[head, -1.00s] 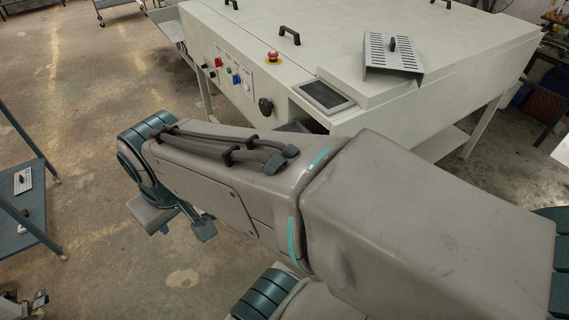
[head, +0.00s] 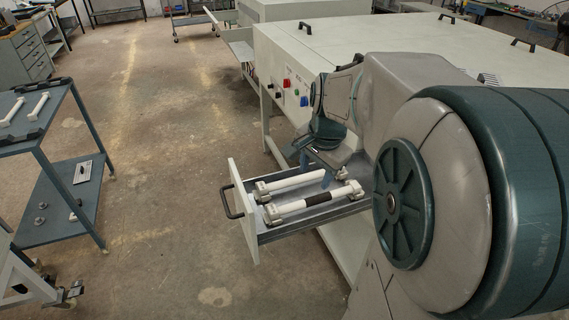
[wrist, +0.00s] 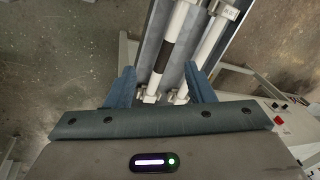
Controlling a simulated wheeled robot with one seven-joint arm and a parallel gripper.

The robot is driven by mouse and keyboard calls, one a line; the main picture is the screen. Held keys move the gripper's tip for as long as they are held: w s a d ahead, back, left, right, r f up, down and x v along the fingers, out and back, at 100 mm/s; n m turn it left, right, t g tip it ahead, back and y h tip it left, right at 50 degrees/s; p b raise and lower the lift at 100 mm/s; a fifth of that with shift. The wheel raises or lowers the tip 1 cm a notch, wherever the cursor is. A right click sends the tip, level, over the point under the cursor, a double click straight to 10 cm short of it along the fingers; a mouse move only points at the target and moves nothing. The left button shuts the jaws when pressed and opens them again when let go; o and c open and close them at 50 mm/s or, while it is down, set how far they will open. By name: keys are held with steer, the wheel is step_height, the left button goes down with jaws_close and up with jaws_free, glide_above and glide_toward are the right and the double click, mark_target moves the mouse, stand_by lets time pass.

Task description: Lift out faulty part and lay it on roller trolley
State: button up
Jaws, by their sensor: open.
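An open drawer (head: 262,228) sticks out of the machine's front in the head view, and two white rollers lie in it. The nearer roller (head: 290,208) has a dark band around its middle. The other roller (head: 296,181) is plain white. In the wrist view the dark-banded roller (wrist: 182,22) is on the left and the plain one (wrist: 209,42) on the right. My gripper (wrist: 162,82) is open and empty, over the drawer's inner end, its fingers apart on either side of the rollers' ends. The blue roller trolley (head: 57,101) stands at the left with white rollers on its top.
The pale machine (head: 345,40) fills the right behind my arm. The drawer's front panel (head: 241,208) has a dark handle. The trolley's lower shelf (head: 62,203) holds a small plate and round parts. The floor between the trolley and the drawer is clear.

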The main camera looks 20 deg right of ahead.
steer(key=w+d+f+m+b, duration=0.1)
steer(key=w+d+f+m, duration=0.2)
steer(key=d+m, duration=0.15)
glide_above(317, 198)
steer(key=s, duration=0.1)
steer(key=f, duration=0.8)
steer(key=shift+s+d+f, duration=0.15)
steer(key=shift+d+f, duration=0.05)
steer(key=shift+f, duration=0.2)
steer(key=shift+a+p+x, duration=0.2)
steer(key=shift+p+x, duration=0.25)
steer(key=shift+x, duration=2.1)
steer(key=shift+c, duration=0.3)
jaws_close()
